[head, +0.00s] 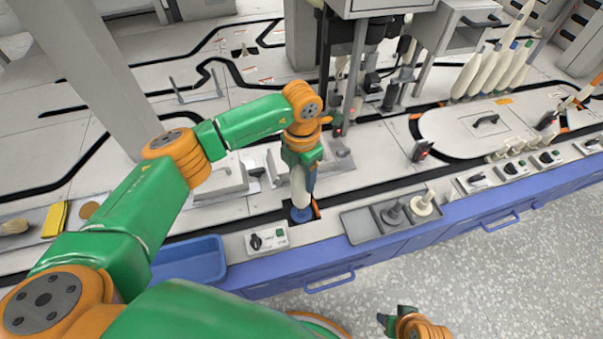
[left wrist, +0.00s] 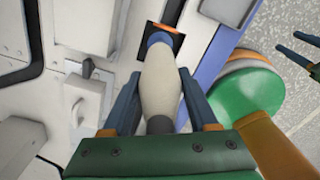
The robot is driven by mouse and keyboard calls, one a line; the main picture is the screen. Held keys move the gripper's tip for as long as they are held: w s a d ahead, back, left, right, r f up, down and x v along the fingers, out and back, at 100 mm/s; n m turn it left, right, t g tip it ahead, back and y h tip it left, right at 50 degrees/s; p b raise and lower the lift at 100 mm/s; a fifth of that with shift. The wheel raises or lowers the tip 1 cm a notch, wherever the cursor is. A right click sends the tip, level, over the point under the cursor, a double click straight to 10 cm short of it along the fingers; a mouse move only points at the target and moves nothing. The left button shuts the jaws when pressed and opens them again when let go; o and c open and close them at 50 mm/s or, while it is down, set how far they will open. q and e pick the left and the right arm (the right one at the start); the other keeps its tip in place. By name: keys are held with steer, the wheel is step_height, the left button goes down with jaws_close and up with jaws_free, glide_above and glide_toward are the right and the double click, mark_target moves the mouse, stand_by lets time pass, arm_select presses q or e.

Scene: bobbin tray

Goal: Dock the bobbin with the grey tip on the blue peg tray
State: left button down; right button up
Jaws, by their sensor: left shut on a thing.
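My left gripper (head: 303,183) is shut around a cream bobbin (left wrist: 160,82), which it holds pointing downward. In the left wrist view the bobbin has a dark grey end near the palm and a blue far end, over a dark square with orange edges. In the head view the blue end (head: 301,214) shows low beside the counter's front strip; I cannot tell if it touches. A grey tray (head: 357,226) to the right has a dark grey peg-like piece and a cream one. My right gripper (head: 394,316) is open and empty over the floor.
A blue bin (head: 187,262) stands left of a small switch box (head: 267,239). Several cream bobbins (head: 490,68) lean in a row at the upper right. A machine column with dark parts (head: 372,85) rises behind my left gripper.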

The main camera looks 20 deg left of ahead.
arm_select(q)
steer(key=shift+f, duration=0.4)
steer(key=shift+c, duration=2.2)
jaws_free()
